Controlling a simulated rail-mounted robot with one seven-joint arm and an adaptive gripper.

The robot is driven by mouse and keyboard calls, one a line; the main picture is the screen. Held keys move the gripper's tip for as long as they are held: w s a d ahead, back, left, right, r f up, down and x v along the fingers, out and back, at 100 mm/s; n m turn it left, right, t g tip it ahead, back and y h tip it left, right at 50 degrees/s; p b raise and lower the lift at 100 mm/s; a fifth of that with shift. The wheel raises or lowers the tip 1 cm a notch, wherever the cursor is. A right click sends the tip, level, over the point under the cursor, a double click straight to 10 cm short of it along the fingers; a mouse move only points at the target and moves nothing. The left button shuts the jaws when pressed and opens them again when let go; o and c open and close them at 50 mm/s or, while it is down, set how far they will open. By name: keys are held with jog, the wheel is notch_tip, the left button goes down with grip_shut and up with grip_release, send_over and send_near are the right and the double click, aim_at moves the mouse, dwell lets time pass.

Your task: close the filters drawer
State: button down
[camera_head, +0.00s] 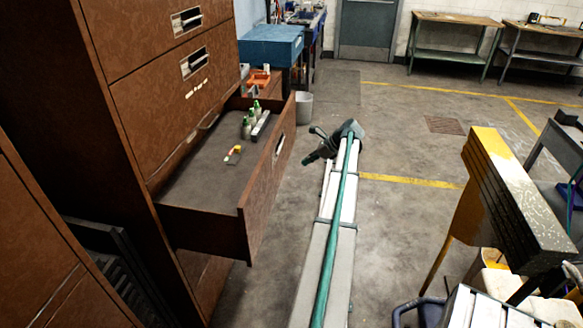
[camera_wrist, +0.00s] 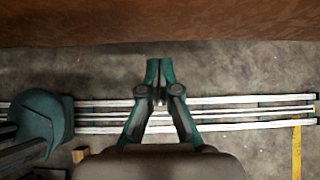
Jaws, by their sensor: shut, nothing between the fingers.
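The filters drawer is most likely the open brown drawer (camera_head: 255,200), pulled well out of the tall brown cabinet (camera_head: 160,120). Its front panel, with a handle (camera_head: 279,148), faces right. Inside it are small white bottles with green caps (camera_head: 247,126) and a small red-and-yellow item (camera_head: 234,154). My gripper (camera_head: 306,160) is to the right of the drawer front, seemingly apart from it. In the wrist view my green fingers (camera_wrist: 160,68) are together and empty, pointing at a brown panel (camera_wrist: 160,22) along the top edge. No label is readable.
Another brown cabinet (camera_head: 45,250) stands at the near left. A grey bin (camera_head: 303,107) and a blue box (camera_head: 270,45) are beyond the drawer. A yellow-and-black stand (camera_head: 510,200) is at the right. Floor is clear between the drawer and my rail.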

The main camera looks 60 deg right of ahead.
jog(key=p, duration=0.4)
send_near(275, 174)
jog(key=x, duration=0.5)
jog(key=shift+s+a+f, duration=0.1)
jog(key=shift+a+f, duration=0.05)
jog(key=shift+f, duration=0.25)
jog(key=shift+w+a+f+p, duration=0.1)
jog(key=shift+w+a+p, duration=0.05)
jog(key=shift+w+p, duration=0.2)
jog(key=shift+w, duration=0.2)
